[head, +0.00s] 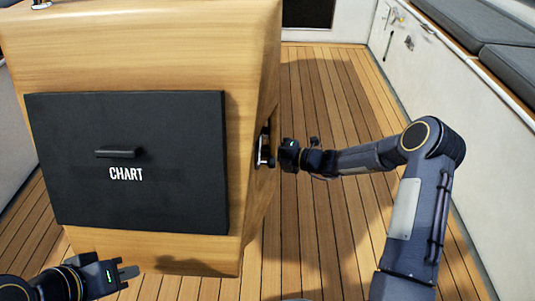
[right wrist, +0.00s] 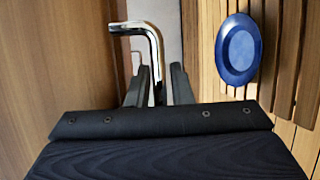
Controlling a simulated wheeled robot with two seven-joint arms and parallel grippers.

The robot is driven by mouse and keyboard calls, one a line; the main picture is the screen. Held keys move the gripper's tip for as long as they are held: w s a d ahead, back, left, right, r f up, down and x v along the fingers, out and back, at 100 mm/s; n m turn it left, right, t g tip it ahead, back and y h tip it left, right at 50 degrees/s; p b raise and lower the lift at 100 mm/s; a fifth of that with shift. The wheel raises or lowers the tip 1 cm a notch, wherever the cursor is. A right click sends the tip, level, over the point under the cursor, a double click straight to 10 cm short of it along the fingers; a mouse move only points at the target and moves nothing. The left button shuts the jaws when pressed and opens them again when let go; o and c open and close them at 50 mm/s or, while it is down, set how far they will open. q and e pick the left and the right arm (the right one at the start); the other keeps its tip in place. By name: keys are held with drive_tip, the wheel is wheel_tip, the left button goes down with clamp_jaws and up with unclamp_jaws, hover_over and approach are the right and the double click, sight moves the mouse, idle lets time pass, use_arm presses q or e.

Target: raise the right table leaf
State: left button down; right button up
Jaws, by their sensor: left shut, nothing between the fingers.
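The wooden table (head: 140,45) stands at the left of the head view, with a wooden panel hanging on its right side (head: 262,85), which looks like the right leaf. A chrome handle (head: 264,147) sits on that side; in the right wrist view the bent chrome handle (right wrist: 150,45) reaches down between the fingers. My right gripper (head: 276,156) is at the handle, its fingers (right wrist: 160,85) apart on either side of it, with a gap showing on the right. My left gripper (head: 128,272) is shut and empty, low in front of the table.
A black CHART drawer front (head: 125,195) with a small pull faces me. A white bench side (head: 440,95) with grey cushions (head: 495,45) runs along the right. Slatted wooden floor (head: 320,100) is clear between. A blue round dish (right wrist: 237,48) shows in the right wrist view.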

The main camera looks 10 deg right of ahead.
clamp_jaws()
